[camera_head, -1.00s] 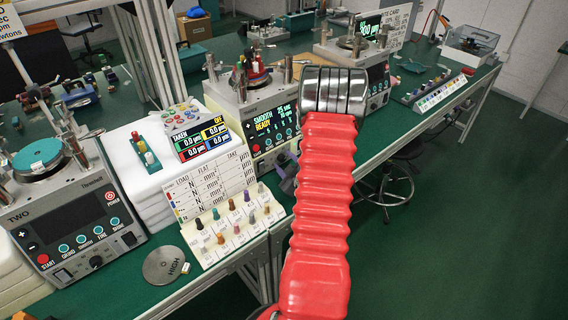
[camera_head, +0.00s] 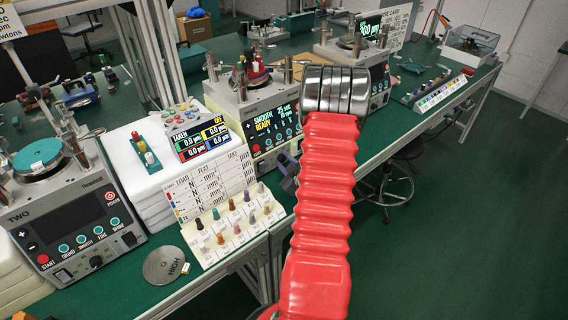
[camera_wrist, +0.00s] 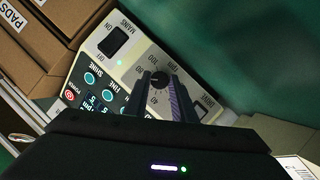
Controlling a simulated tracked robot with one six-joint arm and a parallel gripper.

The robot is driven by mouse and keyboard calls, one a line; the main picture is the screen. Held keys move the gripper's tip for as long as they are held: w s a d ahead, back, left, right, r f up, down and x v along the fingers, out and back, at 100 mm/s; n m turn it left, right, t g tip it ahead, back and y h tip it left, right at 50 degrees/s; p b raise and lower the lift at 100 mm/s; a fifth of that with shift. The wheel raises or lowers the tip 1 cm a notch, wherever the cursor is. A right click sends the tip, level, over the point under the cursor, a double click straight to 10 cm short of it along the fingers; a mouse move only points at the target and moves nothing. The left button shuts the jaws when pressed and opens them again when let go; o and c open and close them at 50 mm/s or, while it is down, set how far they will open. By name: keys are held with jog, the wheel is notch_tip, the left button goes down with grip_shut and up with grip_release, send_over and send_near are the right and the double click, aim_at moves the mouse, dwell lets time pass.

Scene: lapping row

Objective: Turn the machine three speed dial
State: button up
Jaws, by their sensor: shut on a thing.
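The speed dial (camera_wrist: 158,80) is a dark round knob with a numbered scale around it on machine three's pale front panel, seen upside down in the wrist view. My gripper (camera_wrist: 160,78) has its two fingers on either side of the dial and is shut on it. The fingers hide part of the knob and scale. In the head view, machine three (camera_head: 262,128) shows SMOOTH and READY in its lit display.
A black MAINS switch (camera_wrist: 112,41) and teal buttons (camera_wrist: 90,78) are close to the dial. Cardboard boxes (camera_wrist: 35,50) stand beside the panel. In the head view, machine two (camera_head: 75,220) is at the left and a rack of coloured pegs (camera_head: 235,235) is in front.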

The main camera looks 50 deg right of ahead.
jog(key=shift+d+m+y, duration=0.1)
jog(key=shift+m+y, duration=1)
jog(key=shift+m, duration=0.3)
jog(key=o, duration=1.1)
jog(key=shift+c, duration=0.2)
jog(key=shift+r, duration=0.1)
jog(key=shift+s, duration=0.1)
jog(key=v, duration=1.3)
jog(key=shift+s, duration=0.3)
jog(key=shift+r, duration=0.1)
